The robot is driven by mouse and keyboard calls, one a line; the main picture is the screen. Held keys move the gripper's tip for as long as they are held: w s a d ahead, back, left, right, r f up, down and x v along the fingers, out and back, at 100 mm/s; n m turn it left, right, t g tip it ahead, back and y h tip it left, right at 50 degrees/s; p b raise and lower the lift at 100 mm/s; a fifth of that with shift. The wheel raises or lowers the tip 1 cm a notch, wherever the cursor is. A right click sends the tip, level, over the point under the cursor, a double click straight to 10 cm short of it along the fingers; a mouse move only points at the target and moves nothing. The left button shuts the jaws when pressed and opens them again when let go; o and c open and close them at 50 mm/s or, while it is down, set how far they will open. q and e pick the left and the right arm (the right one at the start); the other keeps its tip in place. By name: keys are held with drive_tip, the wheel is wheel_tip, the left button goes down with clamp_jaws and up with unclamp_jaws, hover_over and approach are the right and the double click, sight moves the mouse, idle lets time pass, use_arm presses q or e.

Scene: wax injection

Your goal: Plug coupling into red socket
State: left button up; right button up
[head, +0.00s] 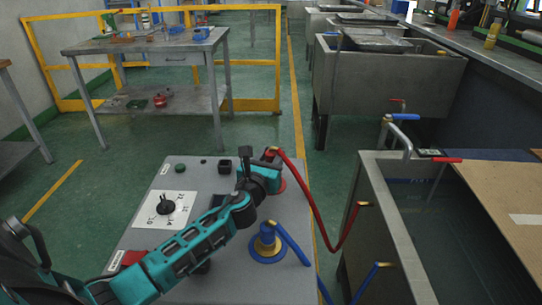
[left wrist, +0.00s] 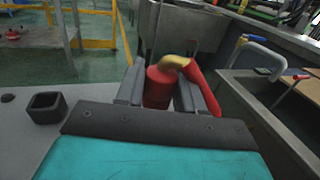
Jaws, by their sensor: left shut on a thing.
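My left gripper (head: 266,172) reaches over the grey machine top and is shut on the red coupling (head: 271,153). In the left wrist view the red coupling (left wrist: 157,88) stands between the two fingers, with a brass elbow and a red hose (left wrist: 203,91) leading off to the right. The red socket (head: 280,187) shows as a red ring on the machine top, partly hidden by my gripper. The coupling is upright, above or at the socket; I cannot tell whether it is seated. My right gripper is not in view.
A blue coupling with a blue hose (head: 292,245) stands on a blue socket (head: 267,254) nearer the front. A dial (head: 167,205) and a black square cup (head: 225,166) are on the machine top. A metal tank (head: 384,220) stands to the right, and the red hose runs to it.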

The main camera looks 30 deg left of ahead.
use_arm(q)
drive_tip(key=shift+f, duration=0.2)
drive_tip(key=shift+f+b, duration=0.35)
drive_tip(key=shift+b, duration=0.1)
drive_tip(key=shift+f+b, duration=0.65)
drive_tip(key=shift+f, duration=0.1)
drive_tip(key=shift+f, duration=0.15)
